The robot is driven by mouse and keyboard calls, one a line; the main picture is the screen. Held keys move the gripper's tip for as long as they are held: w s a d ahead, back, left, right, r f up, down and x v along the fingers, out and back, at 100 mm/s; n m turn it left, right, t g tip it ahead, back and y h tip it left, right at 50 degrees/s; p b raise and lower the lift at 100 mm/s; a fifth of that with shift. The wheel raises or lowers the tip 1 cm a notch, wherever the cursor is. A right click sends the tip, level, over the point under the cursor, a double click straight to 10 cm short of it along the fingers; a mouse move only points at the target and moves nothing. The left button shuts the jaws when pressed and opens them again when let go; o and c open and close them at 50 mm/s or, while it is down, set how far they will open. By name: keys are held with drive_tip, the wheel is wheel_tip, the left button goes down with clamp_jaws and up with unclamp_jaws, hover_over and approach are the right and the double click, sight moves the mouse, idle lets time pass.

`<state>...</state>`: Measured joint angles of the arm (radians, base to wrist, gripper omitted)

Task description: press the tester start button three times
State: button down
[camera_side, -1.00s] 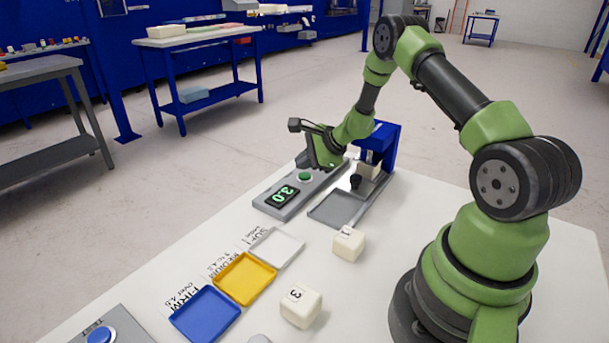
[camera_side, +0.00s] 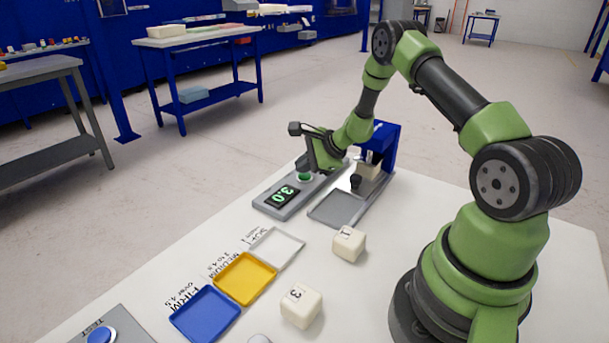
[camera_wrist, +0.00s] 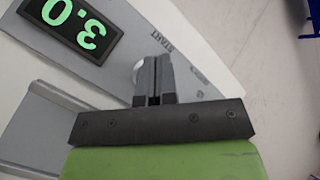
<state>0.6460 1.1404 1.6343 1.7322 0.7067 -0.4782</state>
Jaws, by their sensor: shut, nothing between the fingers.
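The tester panel (camera_side: 270,208) is a grey slab with a display (camera_side: 283,195) reading 3.0 in green; the display also shows in the wrist view (camera_wrist: 75,24). The green start button (camera_side: 304,178) sits beyond the display. My gripper (camera_side: 303,168) is shut and empty, its tips pointing down at the button; I cannot tell whether they touch it. In the wrist view, my shut fingers (camera_wrist: 155,62) stand next to the START label (camera_wrist: 162,42) and hide most of the button. Only a pale round edge (camera_wrist: 137,72) shows beside them.
Foam blocks 1 (camera_side: 348,244) and 3 (camera_side: 300,305) lie in front, near white (camera_side: 276,247), yellow (camera_side: 245,278) and blue (camera_side: 205,313) trays. A TEST button (camera_side: 101,335) is at front left.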

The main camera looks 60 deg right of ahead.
sight(305, 176)
drive_tip(key=shift+f, duration=0.45)
idle(0.5)
drive_tip(key=shift+r, duration=3.35)
